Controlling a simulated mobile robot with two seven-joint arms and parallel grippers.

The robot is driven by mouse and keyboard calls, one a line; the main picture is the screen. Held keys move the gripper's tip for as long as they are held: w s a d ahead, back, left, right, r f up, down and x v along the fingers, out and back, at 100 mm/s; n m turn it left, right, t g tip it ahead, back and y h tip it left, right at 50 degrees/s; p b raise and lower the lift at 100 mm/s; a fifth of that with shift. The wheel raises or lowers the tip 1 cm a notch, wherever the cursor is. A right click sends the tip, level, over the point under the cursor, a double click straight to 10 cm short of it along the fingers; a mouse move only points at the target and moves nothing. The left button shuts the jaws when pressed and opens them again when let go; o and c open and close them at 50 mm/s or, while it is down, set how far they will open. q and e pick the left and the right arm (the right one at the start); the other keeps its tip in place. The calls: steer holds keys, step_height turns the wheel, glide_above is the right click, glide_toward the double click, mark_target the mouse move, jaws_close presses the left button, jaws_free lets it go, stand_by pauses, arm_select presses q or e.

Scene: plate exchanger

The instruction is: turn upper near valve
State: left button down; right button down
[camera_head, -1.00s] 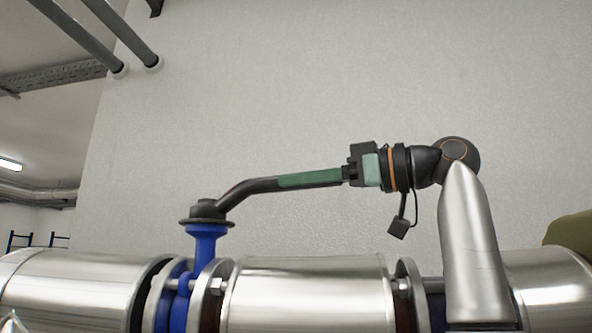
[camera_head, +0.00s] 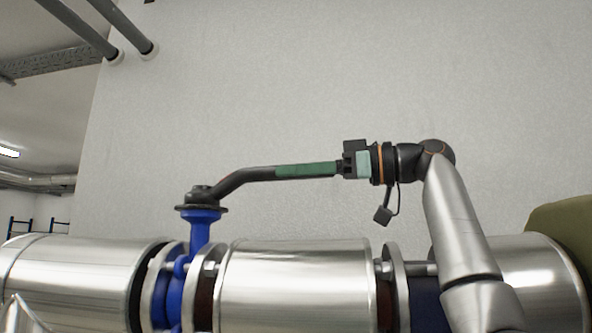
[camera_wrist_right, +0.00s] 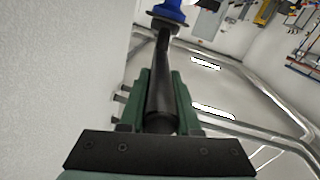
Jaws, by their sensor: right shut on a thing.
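The valve has a blue body (camera_head: 201,236) on the pipe at the left, with a long black bent lever (camera_head: 237,181) reaching right from its top. My right gripper (camera_head: 280,171) comes in from the right and is shut on the lever's outer part, its green finger lying along it. In the right wrist view, the green fingers (camera_wrist_right: 160,74) flank the black lever (camera_wrist_right: 161,92), and the blue body (camera_wrist_right: 170,10) shows at the top. The lever's outer end is partly hidden by the gripper. My left gripper is not in view.
A large silver-clad pipe (camera_head: 295,285) with flanges (camera_head: 398,287) runs across the bottom, below my right arm. A pale wall (camera_head: 400,70) stands behind. Grey pipes (camera_head: 85,28) meet it at upper left. An olive rounded thing (camera_head: 565,225) is at the right edge.

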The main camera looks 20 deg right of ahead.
steer(key=shift+s+r, duration=0.1)
steer(key=shift+r, duration=0.05)
steer(key=c, duration=0.6)
jaws_free()
steer(key=b+v, duration=0.1)
steer(key=v, duration=1.1)
steer(key=shift+s+d, duration=0.15)
steer(key=shift+d, duration=0.05)
